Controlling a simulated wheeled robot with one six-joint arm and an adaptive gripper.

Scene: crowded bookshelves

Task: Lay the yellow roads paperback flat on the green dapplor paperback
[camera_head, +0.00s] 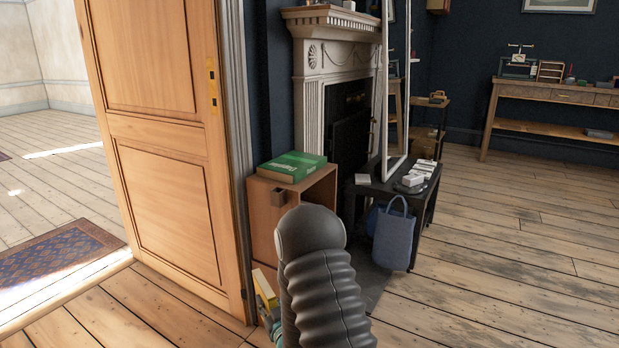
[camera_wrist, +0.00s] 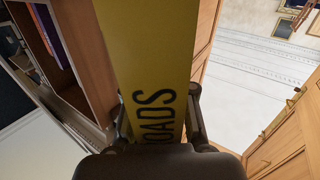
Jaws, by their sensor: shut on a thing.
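The green paperback (camera_head: 293,166) lies flat on top of the wooden cabinet, beside the door. The yellow roads paperback (camera_wrist: 148,55) fills the middle of the wrist view, with the dark letters "OADS" readable on it. My gripper (camera_wrist: 158,115) is shut on it, one finger on each side. In the head view the yellow paperback (camera_head: 265,287) shows partly at the lower left of my arm, low in front of the cabinet and apart from the green one. My arm hides most of my gripper there.
The wooden cabinet (camera_head: 262,211) has an open front and a small dark block on its side. The open door (camera_head: 165,150) stands close on the left. A dark low table (camera_head: 425,190) with small items and a hanging blue bag (camera_head: 392,236) stands to the right. Floor at right is clear.

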